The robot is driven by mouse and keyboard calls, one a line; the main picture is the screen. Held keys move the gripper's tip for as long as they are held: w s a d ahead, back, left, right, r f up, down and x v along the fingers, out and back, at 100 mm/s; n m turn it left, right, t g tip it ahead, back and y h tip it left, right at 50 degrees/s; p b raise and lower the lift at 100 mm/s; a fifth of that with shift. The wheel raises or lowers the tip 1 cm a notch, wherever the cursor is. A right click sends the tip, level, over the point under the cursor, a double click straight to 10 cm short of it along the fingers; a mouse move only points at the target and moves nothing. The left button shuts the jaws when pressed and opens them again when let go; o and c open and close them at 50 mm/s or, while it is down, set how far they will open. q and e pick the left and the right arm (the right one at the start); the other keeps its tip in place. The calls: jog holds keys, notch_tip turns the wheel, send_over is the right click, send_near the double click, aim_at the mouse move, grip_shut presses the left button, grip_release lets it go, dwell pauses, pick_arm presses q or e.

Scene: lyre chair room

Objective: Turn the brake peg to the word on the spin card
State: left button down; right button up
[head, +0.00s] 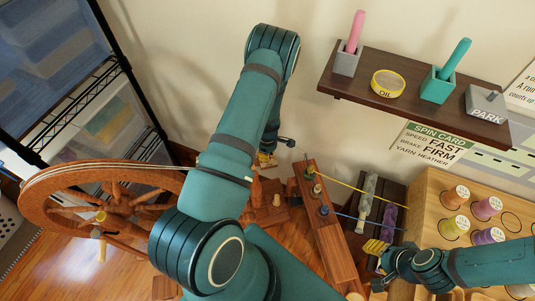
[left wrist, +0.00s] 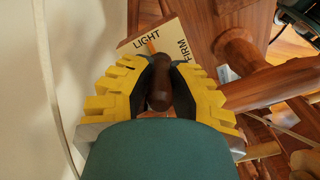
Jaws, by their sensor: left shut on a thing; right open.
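The spin card (head: 438,145) on the wall reads SPEED FAST, BRAKE FIRM, YARN HEATHER. In the left wrist view my left gripper (left wrist: 160,85) is shut on the dark brown brake peg (left wrist: 160,98). Behind the peg is a pale dial plate (left wrist: 172,38) with LIGHT at its upper left and FIRM at its right. An orange pointer (left wrist: 150,45) shows right beside LIGHT. In the head view my left gripper (head: 266,160) is mostly hidden behind my arm, and the peg is hidden. My right gripper (head: 375,250) is open and empty, beside the wooden rack.
The spinning wheel (head: 100,200) stands at left, its wooden parts close around my left gripper. A dark shelf (head: 410,108) holds two holders with pegs, a yellow OIL tin (head: 388,83) and a grey PARK block (head: 487,103). Thread spools (head: 455,197) stand on the rack (head: 425,205).

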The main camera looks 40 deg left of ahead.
pick_arm(q)
jog(key=m+b, duration=0.1)
jog(key=m, duration=0.4)
jog(key=shift+f+b, duration=0.1)
jog(key=shift+b, duration=0.25)
jog(key=m+b, duration=0.1)
jog(key=m, duration=0.5)
dwell(0.5)
jog(key=c, duration=0.9)
grip_release()
jog(key=shift+o, duration=0.2)
notch_tip(320, 180, up, 12)
jog(key=shift+r, duration=0.1)
